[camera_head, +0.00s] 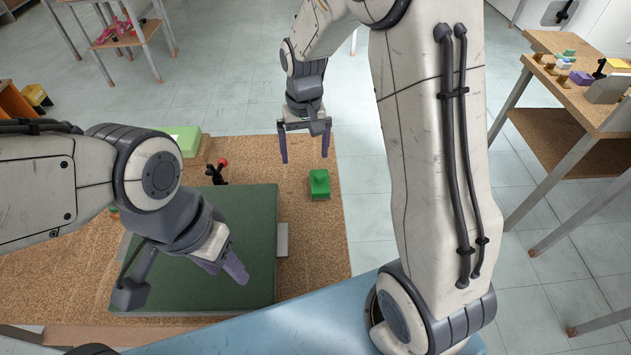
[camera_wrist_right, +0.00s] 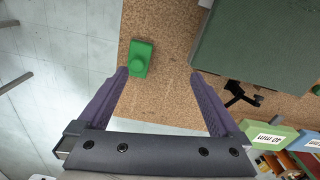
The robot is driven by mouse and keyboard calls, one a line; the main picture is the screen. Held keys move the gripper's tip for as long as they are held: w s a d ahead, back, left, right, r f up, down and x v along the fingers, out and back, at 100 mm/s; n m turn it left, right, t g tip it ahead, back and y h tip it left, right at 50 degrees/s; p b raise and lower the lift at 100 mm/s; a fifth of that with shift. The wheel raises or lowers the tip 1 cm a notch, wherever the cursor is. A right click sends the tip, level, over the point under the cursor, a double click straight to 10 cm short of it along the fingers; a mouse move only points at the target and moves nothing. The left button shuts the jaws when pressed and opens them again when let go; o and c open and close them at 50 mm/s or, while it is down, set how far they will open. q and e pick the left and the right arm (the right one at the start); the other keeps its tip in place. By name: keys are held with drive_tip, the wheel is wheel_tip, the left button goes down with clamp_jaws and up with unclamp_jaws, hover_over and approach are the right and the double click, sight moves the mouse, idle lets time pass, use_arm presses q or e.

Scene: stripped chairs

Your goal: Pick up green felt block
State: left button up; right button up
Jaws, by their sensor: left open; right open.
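A green block (camera_head: 319,184) with a small raised knob on top sits on the brown cork tabletop near its right edge. It also shows in the right wrist view (camera_wrist_right: 140,58), beyond the fingertips and nearer the left finger. My right gripper (camera_head: 305,157) is open and empty above the far part of the table, a little left of the block. In the wrist view the right gripper's purple fingers (camera_wrist_right: 159,73) are wide apart. My left gripper (camera_head: 228,272) is open and empty over a dark green board.
The large dark green board (camera_head: 255,215) covers much of the cork table (camera_head: 325,240). A light green box (camera_head: 187,137) and a black object with a red tip (camera_head: 216,172) stand behind it. Another table (camera_head: 590,115) with small items is at the right. Tiled floor lies between.

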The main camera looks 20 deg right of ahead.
drive_tip(key=m, duration=0.2)
hover_over(320, 174)
drive_tip(key=f, duration=0.6)
drive_tip(key=shift+d+b, duration=0.4)
wheel_tip(320, 174, down, 4)
drive_tip(key=shift+r, duration=0.15)
drive_tip(key=shift+w+a+f+p, duration=0.15)
drive_tip(key=shift+f+p, duration=0.15)
drive_tip(key=shift+f, duration=0.75)
drive_tip(key=shift+s+a+f+p, duration=0.1)
drive_tip(key=shift+f+p, duration=0.15)
drive_tip(key=shift+f, duration=0.8)
drive_tip(key=shift+w+a+f+p, duration=0.15)
drive_tip(key=shift+f+p, duration=0.15)
drive_tip(key=shift+f, duration=0.75)
use_arm(q)
drive_tip(key=shift+s, duration=0.15)
use_arm(e)
drive_tip(key=shift+s, duration=0.1)
drive_tip(key=shift+c, duration=0.3)
drive_tip(key=c, duration=1.4)
drive_tip(key=shift+c, duration=0.3)
drive_tip(key=shift+r, duration=0.1)
